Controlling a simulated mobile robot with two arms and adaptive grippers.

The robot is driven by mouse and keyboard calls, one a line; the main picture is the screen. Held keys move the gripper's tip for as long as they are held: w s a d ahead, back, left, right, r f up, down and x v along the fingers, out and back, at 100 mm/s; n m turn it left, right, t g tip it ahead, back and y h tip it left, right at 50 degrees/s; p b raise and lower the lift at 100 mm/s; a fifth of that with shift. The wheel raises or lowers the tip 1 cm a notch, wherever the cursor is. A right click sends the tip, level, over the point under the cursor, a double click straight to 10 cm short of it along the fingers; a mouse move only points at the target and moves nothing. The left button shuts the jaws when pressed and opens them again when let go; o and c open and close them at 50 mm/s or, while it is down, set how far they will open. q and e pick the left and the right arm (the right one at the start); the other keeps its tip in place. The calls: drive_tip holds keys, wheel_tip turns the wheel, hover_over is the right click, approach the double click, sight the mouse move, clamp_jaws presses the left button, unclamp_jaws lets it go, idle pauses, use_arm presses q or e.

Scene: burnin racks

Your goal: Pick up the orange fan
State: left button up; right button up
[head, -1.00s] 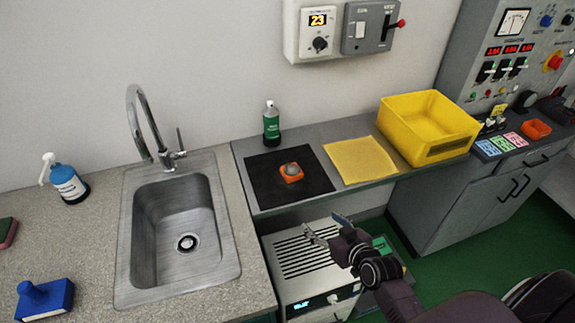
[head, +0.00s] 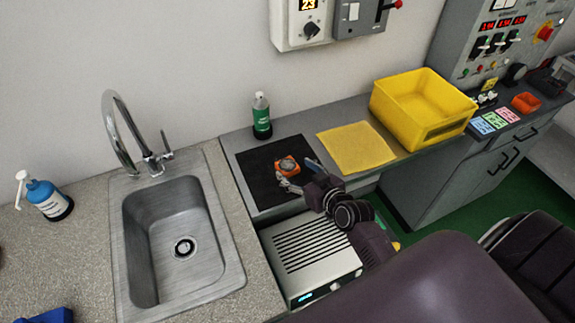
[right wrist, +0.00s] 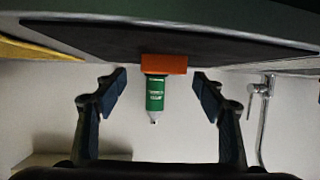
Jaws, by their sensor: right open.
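The orange fan (head: 287,164), a small orange square block with a grey round top, sits on the black mat (head: 257,187) on the grey bench. My right gripper (head: 301,175) is open and empty just in front of the fan, at its near right side. In the right wrist view, which looks upside down, the fan (right wrist: 164,64) shows midway between the two spread fingers of my right gripper (right wrist: 160,85) and beyond their tips, apart from them. My left gripper is not in view.
A green and white bottle (head: 261,116) stands behind the mat. A yellow cloth (head: 356,148) and a yellow bin (head: 436,122) lie to the right. A sink (head: 135,240) with a tall faucet is at left. A grey vented unit (head: 312,262) stands below the bench.

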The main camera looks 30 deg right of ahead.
sight(289, 167)
drive_tip(key=x, duration=0.4)
drive_tip(key=shift+w+a+p, duration=0.15)
drive_tip(key=shift+a+p, duration=0.05)
drive_tip(key=shift+p, duration=0.1)
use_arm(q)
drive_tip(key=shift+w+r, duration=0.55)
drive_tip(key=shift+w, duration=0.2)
use_arm(e)
drive_tip(key=c, duration=1.2)
